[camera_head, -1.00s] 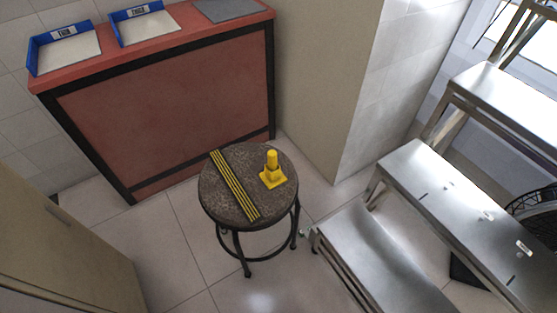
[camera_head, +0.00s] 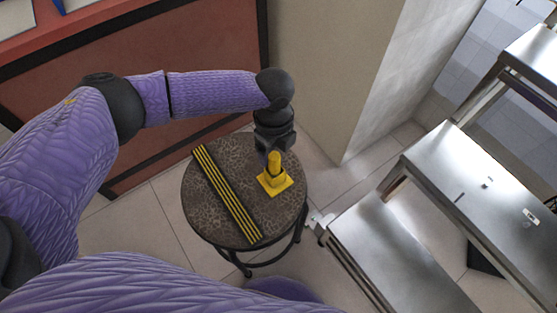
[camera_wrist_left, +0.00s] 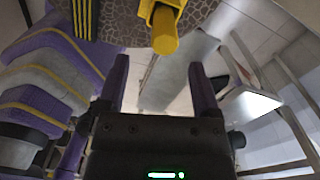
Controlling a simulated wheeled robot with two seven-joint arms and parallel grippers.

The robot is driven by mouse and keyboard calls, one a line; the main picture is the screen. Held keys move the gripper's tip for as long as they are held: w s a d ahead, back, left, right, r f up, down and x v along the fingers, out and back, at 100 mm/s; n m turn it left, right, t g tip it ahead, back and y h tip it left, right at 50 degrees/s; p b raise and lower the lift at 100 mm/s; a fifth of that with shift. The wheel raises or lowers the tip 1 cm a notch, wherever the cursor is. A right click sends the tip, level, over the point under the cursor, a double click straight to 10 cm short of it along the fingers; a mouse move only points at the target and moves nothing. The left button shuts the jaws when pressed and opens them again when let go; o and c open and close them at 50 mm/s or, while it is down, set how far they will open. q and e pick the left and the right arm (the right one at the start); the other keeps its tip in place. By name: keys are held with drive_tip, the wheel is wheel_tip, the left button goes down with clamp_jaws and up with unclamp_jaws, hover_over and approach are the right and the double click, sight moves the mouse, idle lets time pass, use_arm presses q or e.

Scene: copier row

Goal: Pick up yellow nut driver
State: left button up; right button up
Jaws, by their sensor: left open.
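The yellow nut driver (camera_head: 274,169) stands upright on a square yellow base (camera_head: 275,182) at the right side of a round dark stool top (camera_head: 230,190). In the left wrist view the nut driver (camera_wrist_left: 163,32) shows at the top, beyond my fingertips. My left gripper (camera_head: 273,143) reaches down at the stool's far side, just behind the nut driver. In the left wrist view my left gripper (camera_wrist_left: 160,78) is open, with nothing between its two fingers. In the head view its fingertips are partly hidden. My right gripper is not in view.
A strip with yellow and black stripes (camera_head: 226,193) lies across the stool, left of the nut driver. Metal steps (camera_head: 390,255) stand close at the right. A red counter (camera_head: 185,50) and a beige pillar (camera_head: 325,70) stand behind.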

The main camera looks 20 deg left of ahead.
sight(274, 156)
use_arm(q)
drive_tip(key=f+b, duration=0.1)
drive_tip(key=f, duration=0.1)
drive_tip(key=f+b, duration=0.1)
drive_tip(key=f, duration=0.1)
drive_tip(key=f+b, duration=0.2)
drive_tip(key=f, duration=0.1)
drive_tip(key=shift+w+a+f, duration=0.1)
drive_tip(key=shift+w+a, duration=0.05)
drive_tip(key=shift+w, duration=0.1)
drive_tip(key=shift+r, duration=0.2)
drive_tip(key=c, duration=1)
clamp_jaws()
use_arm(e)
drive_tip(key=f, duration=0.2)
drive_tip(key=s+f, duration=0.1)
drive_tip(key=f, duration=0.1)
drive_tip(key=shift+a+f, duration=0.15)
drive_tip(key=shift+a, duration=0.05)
